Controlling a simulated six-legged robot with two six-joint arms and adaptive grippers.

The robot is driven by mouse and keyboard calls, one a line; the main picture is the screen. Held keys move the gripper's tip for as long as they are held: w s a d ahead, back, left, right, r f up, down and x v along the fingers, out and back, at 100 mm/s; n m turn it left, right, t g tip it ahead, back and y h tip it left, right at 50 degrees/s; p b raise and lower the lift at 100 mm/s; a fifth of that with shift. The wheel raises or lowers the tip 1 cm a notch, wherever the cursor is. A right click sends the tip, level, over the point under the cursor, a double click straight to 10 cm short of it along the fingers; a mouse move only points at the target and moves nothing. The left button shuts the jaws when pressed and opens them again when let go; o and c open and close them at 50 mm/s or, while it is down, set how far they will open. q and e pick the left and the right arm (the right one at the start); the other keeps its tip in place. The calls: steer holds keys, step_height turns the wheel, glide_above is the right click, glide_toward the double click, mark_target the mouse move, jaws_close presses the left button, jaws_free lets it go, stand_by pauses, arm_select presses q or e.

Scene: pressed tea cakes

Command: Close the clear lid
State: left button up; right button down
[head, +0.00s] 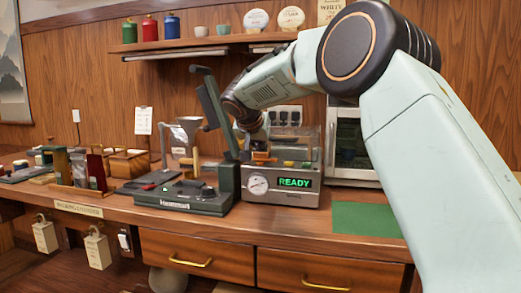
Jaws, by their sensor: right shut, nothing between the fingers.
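A metal machine (282,190) with a gauge and a green READY display stands on the wooden counter. Clear panels (304,147) rise above its body, and small orange and green items show through them. I cannot tell the lid's exact angle from the side panels. My right arm reaches in from the right, over the machine. My right gripper (257,142) is at the machine's upper left, beside the clear panels. It is shut with nothing in it, and its fingertips are partly hidden. I cannot tell whether it touches the lid. My left gripper is not in view.
A dark press (183,197) with a raised lever (208,97) stands close left of the machine. A glass-fronted oven (350,150) is at the right, behind my arm. A green mat (365,219) lies bare. Boxes and tools (128,163) crowd the left counter.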

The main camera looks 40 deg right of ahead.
steer(key=shift+w+a, duration=0.1)
steer(key=v, duration=1.2)
steer(key=shift+f, duration=0.1)
